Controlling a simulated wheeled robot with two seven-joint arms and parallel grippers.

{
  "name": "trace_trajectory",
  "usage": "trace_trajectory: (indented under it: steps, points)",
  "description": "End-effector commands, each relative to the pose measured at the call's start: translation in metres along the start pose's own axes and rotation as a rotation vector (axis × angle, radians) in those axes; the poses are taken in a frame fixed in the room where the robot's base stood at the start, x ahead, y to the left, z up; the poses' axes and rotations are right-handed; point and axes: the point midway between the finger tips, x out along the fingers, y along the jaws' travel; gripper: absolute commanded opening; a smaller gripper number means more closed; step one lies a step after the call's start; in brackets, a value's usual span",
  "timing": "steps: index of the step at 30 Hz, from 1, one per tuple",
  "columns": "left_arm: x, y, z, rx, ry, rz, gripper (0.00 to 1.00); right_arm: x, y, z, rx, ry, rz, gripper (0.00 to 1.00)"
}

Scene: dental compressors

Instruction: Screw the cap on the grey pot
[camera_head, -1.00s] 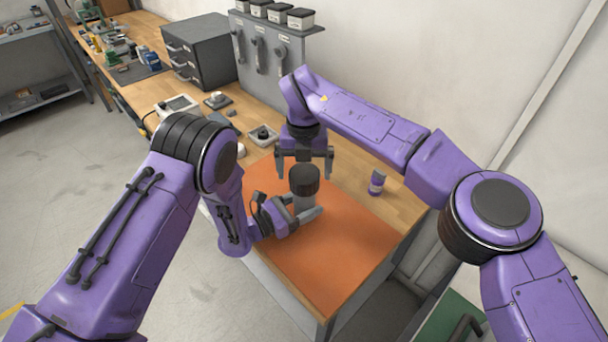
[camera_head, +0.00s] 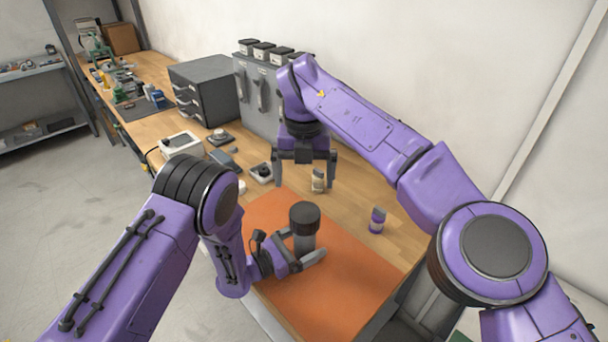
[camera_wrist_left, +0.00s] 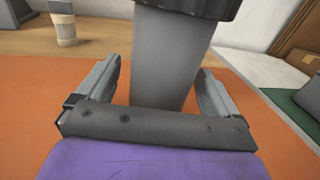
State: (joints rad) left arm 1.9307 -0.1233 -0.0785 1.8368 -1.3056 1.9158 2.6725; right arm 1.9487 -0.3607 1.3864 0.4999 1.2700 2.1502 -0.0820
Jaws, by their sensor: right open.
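The grey pot (camera_head: 304,243) stands upright on the orange mat. The black cap (camera_head: 304,216) sits on top of it; how far it is screwed down cannot be seen. My left gripper (camera_head: 303,252) is low, with one finger on each side of the pot. In the left wrist view the grey pot (camera_wrist_left: 166,60) is between the fingers, with a narrow gap at the left finger, and the black cap's lower edge (camera_wrist_left: 190,8) shows at the top. My right gripper (camera_head: 305,172) is open and empty, pointing down behind the cap and clear of it.
A purple-labelled bottle (camera_head: 377,219) and a small pale container (camera_head: 318,180) stand on the wooden bench behind the mat (camera_head: 345,290). Black-and-grey parts (camera_head: 262,172), a grey drawer cabinet (camera_head: 203,88) and a tool panel (camera_head: 262,95) are farther back. The mat's right part is clear.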

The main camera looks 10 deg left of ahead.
Motion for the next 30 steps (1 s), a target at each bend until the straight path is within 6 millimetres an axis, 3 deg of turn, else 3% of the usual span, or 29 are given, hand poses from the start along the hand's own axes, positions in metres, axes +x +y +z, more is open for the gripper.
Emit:
trace_trajectory:
  steps: [8,21,30]
  points:
    - [-0.009,0.001,-0.002,-0.001,0.002,0.002,0.94,0.004,0.000,0.000,0.000,0.000,0.000,1.00]
    - [-0.094,0.001,-0.002,-0.001,0.000,0.003,0.94,0.030,0.000,0.000,0.000,0.000,0.000,1.00]
    - [-0.106,0.000,0.000,0.000,0.000,0.000,0.94,0.032,0.000,0.000,0.000,0.000,0.000,1.00]
